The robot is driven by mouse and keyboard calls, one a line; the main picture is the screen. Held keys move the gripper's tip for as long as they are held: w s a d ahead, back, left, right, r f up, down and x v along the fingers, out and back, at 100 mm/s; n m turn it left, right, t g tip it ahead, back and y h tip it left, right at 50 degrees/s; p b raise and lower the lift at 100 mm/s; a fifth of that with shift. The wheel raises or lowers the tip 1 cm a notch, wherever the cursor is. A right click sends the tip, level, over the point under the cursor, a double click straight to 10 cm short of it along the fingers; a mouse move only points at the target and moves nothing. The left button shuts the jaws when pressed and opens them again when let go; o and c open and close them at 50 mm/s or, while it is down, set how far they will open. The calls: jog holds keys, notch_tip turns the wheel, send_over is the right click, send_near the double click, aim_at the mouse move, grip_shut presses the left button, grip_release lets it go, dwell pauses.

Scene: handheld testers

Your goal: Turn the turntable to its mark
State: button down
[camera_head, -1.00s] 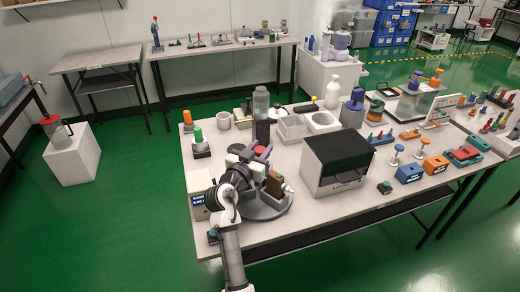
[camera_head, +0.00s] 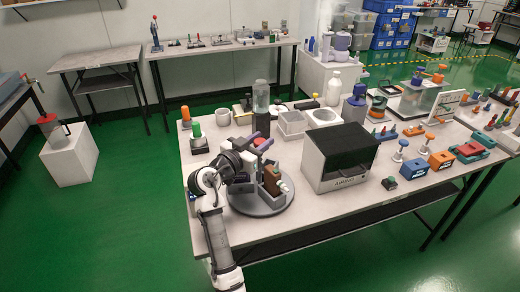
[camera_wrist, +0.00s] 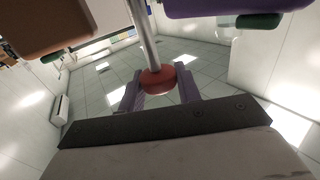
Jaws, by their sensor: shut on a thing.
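The turntable (camera_head: 263,209) is a round grey disc on the front left of the near table. Several items stand on it, among them a brown block (camera_head: 271,181). A red knob (camera_wrist: 157,81) on a metal post shows in the wrist view; its red top (camera_head: 263,143) also shows in the head view. My gripper (camera_wrist: 160,88) has purple fingers, one on each side of the knob, and is shut on it. My arm hides the turntable's left part in the head view. I cannot make out the mark.
A black-and-white boxy device (camera_head: 340,158) stands close to the turntable's right. A clear jar on a dark base (camera_head: 261,122) stands behind it. A green-topped item (camera_head: 197,139) and a grey cup (camera_head: 223,117) are at the back left.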

jog(key=shift+f+m+g+h+b, duration=0.15)
jog(key=shift+m+g+h+b, duration=1.35)
jog(key=shift+b, duration=0.55)
jog(key=shift+m+g+h+b, duration=0.5)
jog(key=shift+g+b, duration=0.2)
jog(key=shift+g, duration=0.2)
jog(key=c, duration=1)
grip_release()
jog(key=shift+c, duration=0.2)
jog(key=shift+r, duration=0.2)
notch_tip(320, 180, up, 20)
jog(key=b, duration=0.2)
